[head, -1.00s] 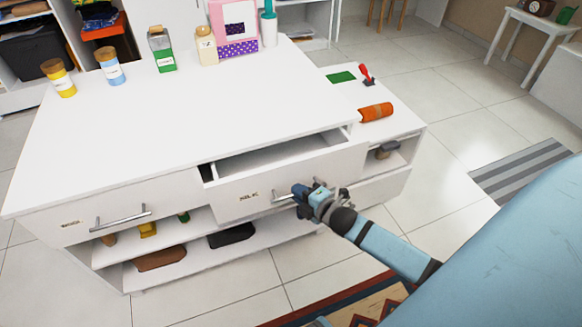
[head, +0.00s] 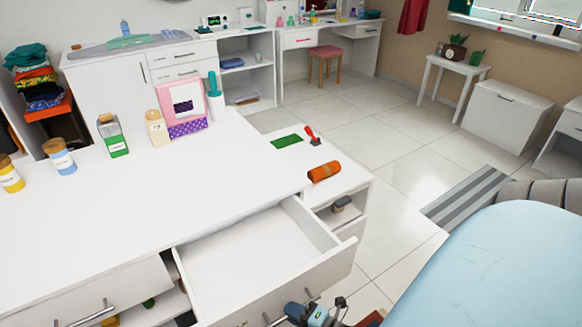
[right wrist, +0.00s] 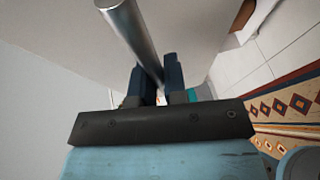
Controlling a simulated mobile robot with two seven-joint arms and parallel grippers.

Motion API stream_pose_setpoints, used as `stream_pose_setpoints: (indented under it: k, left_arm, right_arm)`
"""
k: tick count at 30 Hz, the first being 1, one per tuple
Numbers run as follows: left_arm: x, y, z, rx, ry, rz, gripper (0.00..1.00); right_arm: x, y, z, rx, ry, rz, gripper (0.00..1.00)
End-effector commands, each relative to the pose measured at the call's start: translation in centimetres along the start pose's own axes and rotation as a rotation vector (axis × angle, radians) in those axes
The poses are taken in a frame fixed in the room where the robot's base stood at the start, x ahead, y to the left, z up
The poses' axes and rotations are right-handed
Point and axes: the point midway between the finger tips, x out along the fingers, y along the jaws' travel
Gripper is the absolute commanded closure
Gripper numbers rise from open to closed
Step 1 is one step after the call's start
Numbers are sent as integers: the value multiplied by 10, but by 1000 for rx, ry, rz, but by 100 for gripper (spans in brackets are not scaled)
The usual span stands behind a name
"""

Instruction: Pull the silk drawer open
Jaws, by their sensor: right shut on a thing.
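The silk drawer (head: 240,250) is pulled well out of the white cabinet (head: 200,185), and its inside looks empty. Its front panel (head: 325,278) is cut off at the bottom of the head view, so I cannot read its label now. My right gripper (head: 308,314) is at the drawer front at the bottom edge. In the right wrist view my right gripper (right wrist: 157,86) is shut on the round metal handle bar (right wrist: 128,36), which passes between its dark fingers. My left gripper is not in view.
A second closed drawer with a handle (head: 92,314) is to the left. Jars, a pink framed item (head: 184,108) and an orange roll (head: 324,171) stand or lie on the cabinet top. Tiled floor (head: 385,225) is clear to the right; a striped mat (head: 465,200) lies there.

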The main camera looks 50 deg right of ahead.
Motion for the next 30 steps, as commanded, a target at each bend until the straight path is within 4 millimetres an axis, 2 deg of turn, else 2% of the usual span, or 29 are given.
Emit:
stream_pose_setpoints:
  k: [5,6,8,16,20,23,30]
  left_arm:
    - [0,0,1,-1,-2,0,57]
    - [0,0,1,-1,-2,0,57]
    - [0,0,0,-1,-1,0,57]
    - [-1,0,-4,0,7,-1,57]
    - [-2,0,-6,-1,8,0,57]
    - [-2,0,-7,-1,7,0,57]
    - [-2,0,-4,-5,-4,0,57]
  right_arm:
    - [0,0,0,0,0,0,100]
    - [0,0,0,0,0,0,78]
    - [0,0,0,0,0,0,65]
    - [0,0,0,0,0,0,64]
    - [-8,0,0,1,0,-2,64]
    - [-23,0,0,1,0,-3,64]
    - [-79,0,0,1,-1,-5,64]
